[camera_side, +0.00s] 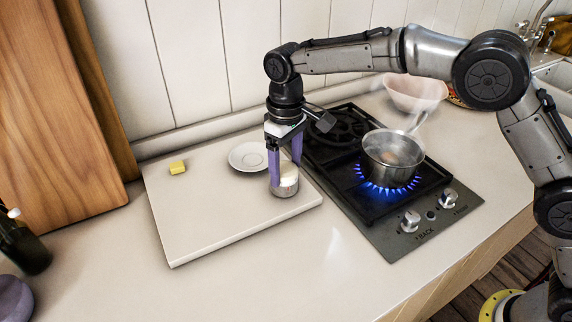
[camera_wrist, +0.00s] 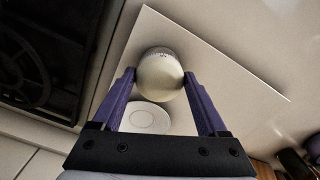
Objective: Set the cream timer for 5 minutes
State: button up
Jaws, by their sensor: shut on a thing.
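The cream timer (camera_side: 285,186) stands upright on the pale board, near its right edge beside the hob. It has a cream rounded top and a greyer base. My gripper (camera_side: 284,176) points down over it, with its purple fingers shut on the top part. In the wrist view the timer (camera_wrist: 160,76) sits between the two fingertips (camera_wrist: 160,80), with small marks on its far rim. The marks are too small to read, so I cannot tell the setting.
A steaming pot (camera_side: 392,158) stands over a lit blue flame on the hob (camera_side: 335,190). A pale bowl (camera_side: 415,92) is behind. A dark bottle (camera_side: 24,245) stands at left.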

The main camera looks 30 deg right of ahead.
aim_at(286, 168)
jog(key=shift+r, duration=0.1)
jog(key=o, duration=1.3)
notch_tip(286, 168, up, 14)
jog(key=shift+f, duration=0.1)
